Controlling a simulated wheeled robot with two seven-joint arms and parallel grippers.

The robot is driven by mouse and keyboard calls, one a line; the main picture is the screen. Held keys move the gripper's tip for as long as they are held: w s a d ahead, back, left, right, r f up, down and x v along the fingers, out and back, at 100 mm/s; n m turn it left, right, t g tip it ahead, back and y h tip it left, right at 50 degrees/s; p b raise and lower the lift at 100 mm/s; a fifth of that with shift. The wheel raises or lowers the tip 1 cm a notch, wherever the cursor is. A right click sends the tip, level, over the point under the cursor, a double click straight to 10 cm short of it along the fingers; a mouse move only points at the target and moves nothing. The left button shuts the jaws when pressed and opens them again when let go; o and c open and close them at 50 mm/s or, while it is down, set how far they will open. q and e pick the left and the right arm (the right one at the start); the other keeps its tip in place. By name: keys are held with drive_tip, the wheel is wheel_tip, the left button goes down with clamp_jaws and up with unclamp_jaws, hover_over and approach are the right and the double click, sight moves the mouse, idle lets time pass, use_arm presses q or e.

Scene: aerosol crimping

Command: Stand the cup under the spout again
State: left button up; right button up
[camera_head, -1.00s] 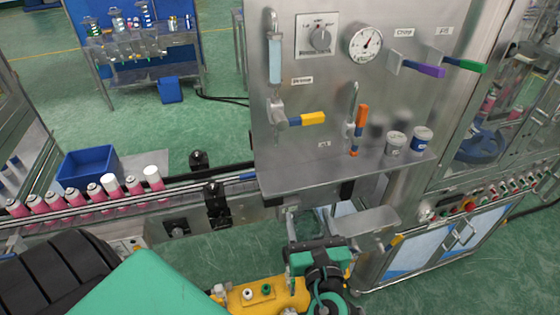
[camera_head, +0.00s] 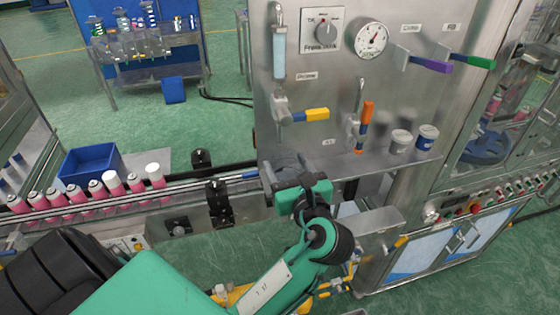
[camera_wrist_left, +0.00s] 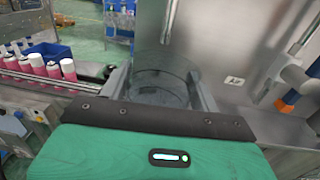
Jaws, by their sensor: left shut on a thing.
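My left gripper (camera_head: 287,170) is at the left end of the steel shelf, below the yellow-handled valve (camera_head: 282,112). Its two fingers are shut on a clear cup (camera_wrist_left: 165,82), which shows between them in the left wrist view. The cup looks upright. In the head view the cup is faint and mostly lost against the steel, and I cannot tell whether its base touches the shelf (camera_head: 340,168). An orange-handled valve (camera_head: 366,118) is on the panel further right. My right gripper is not in view.
Two small lidded jars, grey (camera_head: 400,143) and blue (camera_head: 427,137), stand at the shelf's right. A conveyor with several pink cans (camera_head: 95,190) runs to the left, with a blue bin (camera_head: 92,163) behind it. The shelf's middle is clear.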

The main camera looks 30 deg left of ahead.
sight(283, 161)
use_arm(q)
drive_tip(key=b+x, duration=0.2)
drive_tip(key=x, duration=0.2)
drive_tip(key=shift+w+a+f+b, duration=0.2)
drive_tip(key=shift+a+f+b, duration=0.1)
drive_tip(key=shift+b, duration=0.45)
drive_tip(key=shift+d, duration=0.1)
drive_tip(key=shift+s, duration=0.1)
drive_tip(key=o, duration=0.6)
drive_tip(key=shift+f, duration=0.1)
drive_tip(key=o, duration=0.4)
